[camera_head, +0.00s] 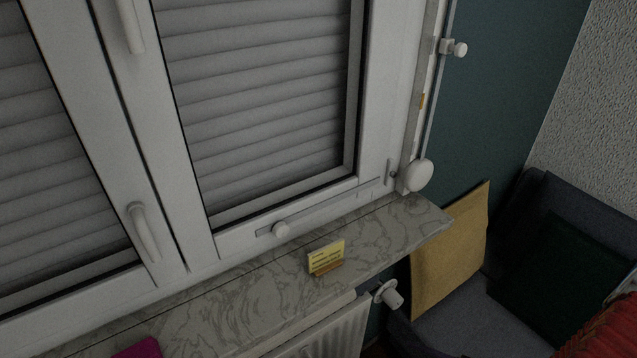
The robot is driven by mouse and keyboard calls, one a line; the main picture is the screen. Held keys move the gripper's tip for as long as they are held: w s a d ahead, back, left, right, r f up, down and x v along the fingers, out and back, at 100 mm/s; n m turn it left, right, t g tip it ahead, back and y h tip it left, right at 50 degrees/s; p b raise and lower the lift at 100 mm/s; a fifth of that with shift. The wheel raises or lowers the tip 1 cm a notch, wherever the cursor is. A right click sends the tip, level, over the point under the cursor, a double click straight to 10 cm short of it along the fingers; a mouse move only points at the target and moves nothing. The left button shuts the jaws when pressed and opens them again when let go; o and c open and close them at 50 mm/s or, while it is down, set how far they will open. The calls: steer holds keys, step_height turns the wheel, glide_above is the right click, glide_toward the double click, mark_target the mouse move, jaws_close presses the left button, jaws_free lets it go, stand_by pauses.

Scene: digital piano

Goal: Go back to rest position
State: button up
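My gripper is not visible in the head camera view, and no part of my arm shows. Whether it is open or shut, and where it is, cannot be seen. The view looks down at a tilt on a window (265,95) with closed roller shutters and a marbled grey window sill (230,300) below it.
A small yellow card in a wooden holder (326,258) stands on the sill. A magenta object (138,348) is cut off at the bottom left. Below the sill are a white radiator (325,335) and its valve (388,294). A dark armchair (460,320) with a mustard cushion (452,250) stands at right.

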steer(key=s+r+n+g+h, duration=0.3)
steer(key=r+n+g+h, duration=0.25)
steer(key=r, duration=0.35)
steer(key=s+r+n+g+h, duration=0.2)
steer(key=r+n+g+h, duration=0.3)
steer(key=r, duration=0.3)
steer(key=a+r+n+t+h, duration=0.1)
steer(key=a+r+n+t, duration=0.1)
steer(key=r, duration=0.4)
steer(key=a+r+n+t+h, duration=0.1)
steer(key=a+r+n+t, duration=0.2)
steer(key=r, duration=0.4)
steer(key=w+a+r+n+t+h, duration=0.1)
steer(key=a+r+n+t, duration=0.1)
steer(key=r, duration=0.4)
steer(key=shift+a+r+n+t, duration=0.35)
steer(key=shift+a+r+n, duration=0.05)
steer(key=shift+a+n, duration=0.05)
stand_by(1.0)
